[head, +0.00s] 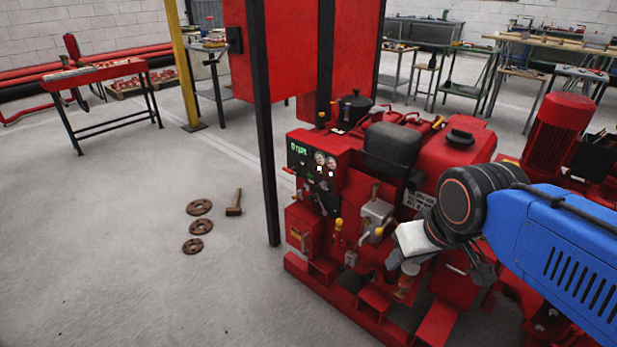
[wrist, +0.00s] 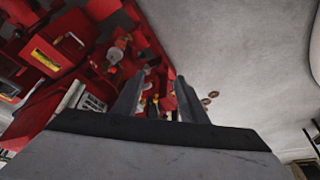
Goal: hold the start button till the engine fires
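The red engine pumpset (head: 375,185) stands right of centre in the head view. Its black control panel (head: 310,165) faces left, with a green "0 rpm" readout (head: 299,149), two round gauges and small lit or pale buttons. Which one is the start button is too small to tell. My gripper hangs over the front of the pumpset, right of and below the panel, apart from it. In the wrist view my gripper (wrist: 160,92) has its two fingers spread with nothing held between them. The red machine (wrist: 85,45) also fills that view's upper left.
A black post (head: 265,130) and red cabinet stand just behind and left of the panel. Rusty discs (head: 197,226) and a hammer (head: 234,203) lie on the floor. A red bench (head: 95,72) is far left. The floor at left is mostly clear.

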